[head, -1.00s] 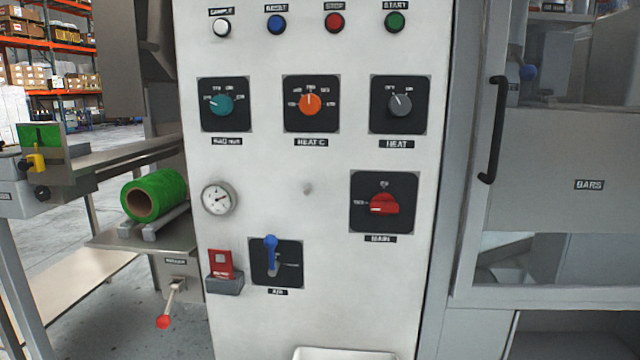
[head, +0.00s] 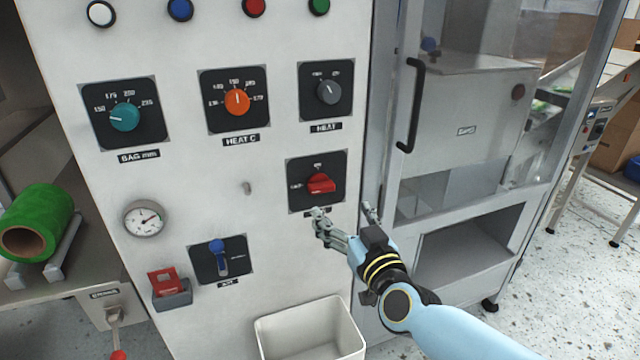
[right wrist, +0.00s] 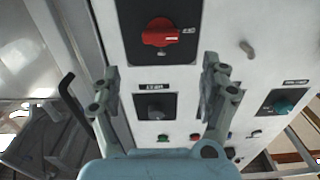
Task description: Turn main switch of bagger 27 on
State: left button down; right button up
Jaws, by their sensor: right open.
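The main switch is a red rotary knob (head: 321,183) on a black square plate (head: 296,202) on the white control panel, below the grey HEAT knob. The knob's pointer lies roughly sideways, toward the left. My right gripper (head: 345,214) is open just below and in front of the plate, apart from the knob, and partly covers the label area under it. In the right wrist view the red knob (right wrist: 161,32) shows beyond the fingers, upside down, with nothing between the fingertips (right wrist: 165,75). My left gripper is not in view.
The panel also holds a teal knob (head: 124,117), an orange knob (head: 237,102), the grey HEAT knob (head: 328,91), a gauge (head: 144,218) and a blue AIR lever (head: 218,252). A white bin (head: 308,330) sits below. A black door handle (head: 411,105) stands out at the right.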

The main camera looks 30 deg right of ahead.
aim_at(323, 189)
jog(key=b+x, duration=0.1)
jog(key=x, duration=0.8)
jog(key=shift+w, duration=0.3)
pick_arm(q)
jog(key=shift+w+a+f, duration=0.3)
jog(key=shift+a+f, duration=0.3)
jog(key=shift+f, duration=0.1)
pick_arm(e)
jog(key=c, duration=1.2)
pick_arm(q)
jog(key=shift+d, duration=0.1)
